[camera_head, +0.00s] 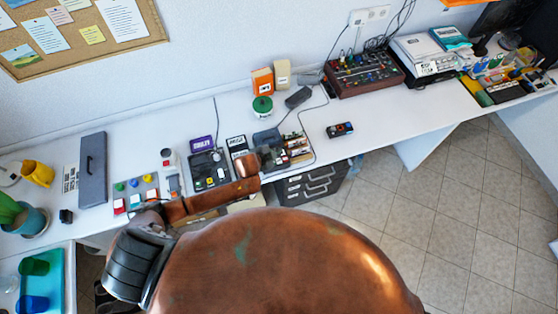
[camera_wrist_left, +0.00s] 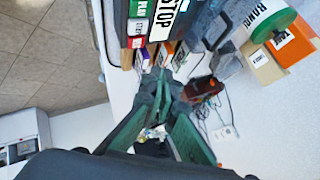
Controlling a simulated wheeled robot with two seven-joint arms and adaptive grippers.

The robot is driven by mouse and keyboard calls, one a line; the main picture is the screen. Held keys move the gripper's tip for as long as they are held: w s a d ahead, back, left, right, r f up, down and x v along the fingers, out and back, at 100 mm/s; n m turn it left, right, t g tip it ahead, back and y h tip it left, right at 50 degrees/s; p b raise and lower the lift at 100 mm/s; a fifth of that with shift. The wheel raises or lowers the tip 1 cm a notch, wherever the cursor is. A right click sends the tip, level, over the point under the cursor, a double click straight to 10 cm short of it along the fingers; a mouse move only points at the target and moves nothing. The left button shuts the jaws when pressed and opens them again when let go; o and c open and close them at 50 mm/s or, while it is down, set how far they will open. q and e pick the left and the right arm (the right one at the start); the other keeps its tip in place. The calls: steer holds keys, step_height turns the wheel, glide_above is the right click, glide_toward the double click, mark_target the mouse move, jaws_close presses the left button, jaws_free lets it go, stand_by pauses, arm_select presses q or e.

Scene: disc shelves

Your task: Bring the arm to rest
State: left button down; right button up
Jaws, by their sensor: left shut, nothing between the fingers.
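My left arm comes in from the left in the head view and reaches over the front part of the long white desk. Its gripper (camera_head: 270,155) is small and dark there, in front of a group of small devices and discs. In the left wrist view the two green-grey fingers (camera_wrist_left: 166,92) come together at their tips with nothing between them. Labelled cases (camera_wrist_left: 165,20) stand near the fingers in that view; I cannot tell whether they touch. My right gripper is out of view.
A white desk (camera_head: 375,125) runs along the wall. A grey drawer unit (camera_head: 312,184) stands below it. A small black device (camera_head: 340,130) lies right of the gripper. A mixer (camera_head: 364,73) stands farther right. A yellow mug (camera_head: 38,173) is far left. The tiled floor (camera_head: 440,200) looks clear.

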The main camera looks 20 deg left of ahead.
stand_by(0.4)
arm_select(q)
steer(key=s+a+r+n+g+y, duration=0.15)
steer(key=s+a+n, duration=0.35)
steer(key=s, duration=0.6)
steer(key=s+a+r+n+g+y, duration=0.15)
steer(key=s+a+n, duration=0.25)
steer(key=s+a, duration=0.5)
steer(key=s+a+r+n+g+y, duration=0.15)
steer(key=s+a+n, duration=0.25)
steer(key=s, duration=0.9)
step_height(320, 180, down, 34)
steer(key=s+d+g+b, duration=0.1)
steer(key=s+g+b, duration=0.1)
steer(key=b, duration=0.3)
steer(key=s+f+m+g+h+b, duration=0.1)
steer(key=s+f+b, duration=0.4)
steer(key=s+f, duration=1.4)
step_height(320, 180, down, 4)
steer(key=shift+s+r, duration=0.1)
steer(key=shift+s, duration=0.15)
steer(key=shift+d, duration=0.1)
